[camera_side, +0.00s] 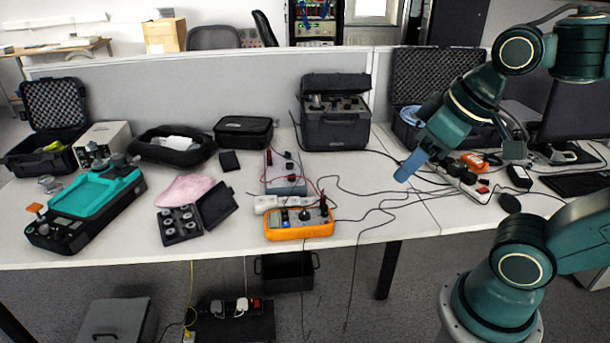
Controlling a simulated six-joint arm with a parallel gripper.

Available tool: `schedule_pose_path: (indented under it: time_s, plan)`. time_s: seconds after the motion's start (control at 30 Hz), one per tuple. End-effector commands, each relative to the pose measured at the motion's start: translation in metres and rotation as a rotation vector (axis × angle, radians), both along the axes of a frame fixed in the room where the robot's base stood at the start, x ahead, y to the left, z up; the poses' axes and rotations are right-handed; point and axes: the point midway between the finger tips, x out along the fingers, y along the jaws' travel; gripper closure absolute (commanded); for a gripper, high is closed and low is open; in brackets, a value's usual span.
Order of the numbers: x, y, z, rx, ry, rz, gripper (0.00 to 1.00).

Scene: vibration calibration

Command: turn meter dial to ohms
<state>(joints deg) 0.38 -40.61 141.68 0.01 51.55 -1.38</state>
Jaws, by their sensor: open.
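The meter (299,229) is an orange handheld multimeter lying near the front edge of the white table. Its dark round dial (304,215) is on its face; its pointer setting is too small to read. Leads run from the meter's right end. My gripper (408,168) is at the end of my green arm, above the table and to the right of the meter, well apart from it. It points down and left. The fingers show as a blue shape, and I see nothing held between them.
A grey box with red and black leads (286,178) stands behind the meter. An open case of small weights (180,225) lies to its left. Black cables (372,207) cross the table on the right. A large black case (335,128) stands at the back.

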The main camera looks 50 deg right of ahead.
Motion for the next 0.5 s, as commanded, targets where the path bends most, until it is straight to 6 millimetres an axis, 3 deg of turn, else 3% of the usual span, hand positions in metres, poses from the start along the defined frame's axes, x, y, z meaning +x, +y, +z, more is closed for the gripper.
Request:
schedule_pose_path:
  time_s: [0.27,0.5]
  plan:
    - [0.039,-0.007,0.008,-0.039,0.060,0.056,0.46]
    - [0.085,-0.016,0.009,-0.076,0.121,0.122,0.46]
